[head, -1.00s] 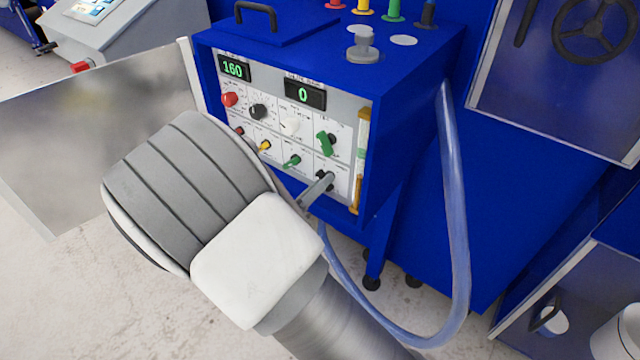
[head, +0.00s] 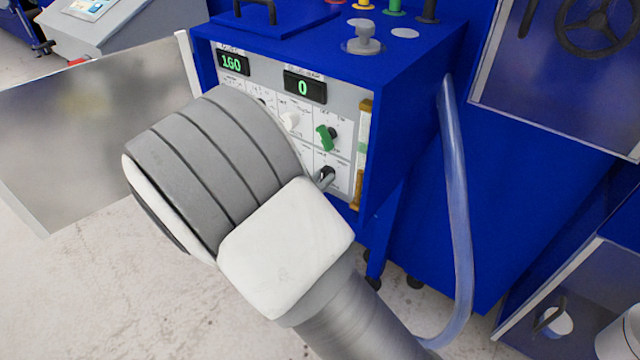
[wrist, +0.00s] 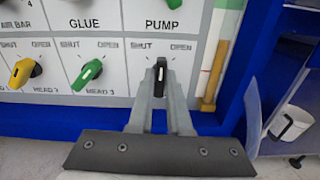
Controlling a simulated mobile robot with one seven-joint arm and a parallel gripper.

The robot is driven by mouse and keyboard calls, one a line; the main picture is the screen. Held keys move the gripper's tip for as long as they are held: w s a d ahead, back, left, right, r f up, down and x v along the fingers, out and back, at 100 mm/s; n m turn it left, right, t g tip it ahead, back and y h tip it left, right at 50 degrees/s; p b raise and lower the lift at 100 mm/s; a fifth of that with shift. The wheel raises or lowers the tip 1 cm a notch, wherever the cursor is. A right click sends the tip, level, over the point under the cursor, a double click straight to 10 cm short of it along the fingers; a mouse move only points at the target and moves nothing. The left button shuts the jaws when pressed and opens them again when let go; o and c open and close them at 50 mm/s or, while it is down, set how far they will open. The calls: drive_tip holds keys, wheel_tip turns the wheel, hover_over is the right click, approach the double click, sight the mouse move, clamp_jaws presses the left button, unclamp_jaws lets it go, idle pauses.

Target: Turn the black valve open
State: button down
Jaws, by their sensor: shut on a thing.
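The black valve (wrist: 160,78) is a small black handle at the lower right of the valve panel, standing roughly upright between the printed words SHUT and OPEN in the wrist view. My gripper (wrist: 161,72) is shut on it, one grey finger on each side. In the head view the black valve (head: 326,174) shows only partly beside my fingers (head: 321,183). My wrist and arm cover the panel's lower left there.
A green-handled valve (wrist: 88,74) and a yellow one (wrist: 22,72) sit left of the black valve. The PUMP valve (head: 325,138) is above it. A clear hose (head: 457,190) hangs right of the blue cabinet (head: 410,110). Displays read 160 and 0.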

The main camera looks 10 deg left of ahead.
drive_tip(key=shift+f+m+b, duration=0.1)
drive_tip(key=shift+m+b, duration=2.9)
drive_tip(key=shift+m, duration=1.2)
drive_tip(key=c, duration=0.9)
unclamp_jaws()
drive_tip(key=shift+o, duration=0.2)
drive_tip(key=shift+s+a, duration=0.1)
drive_tip(key=shift+s, duration=0.05)
drive_tip(key=p+v, duration=0.2)
drive_tip(key=v, duration=1.5)
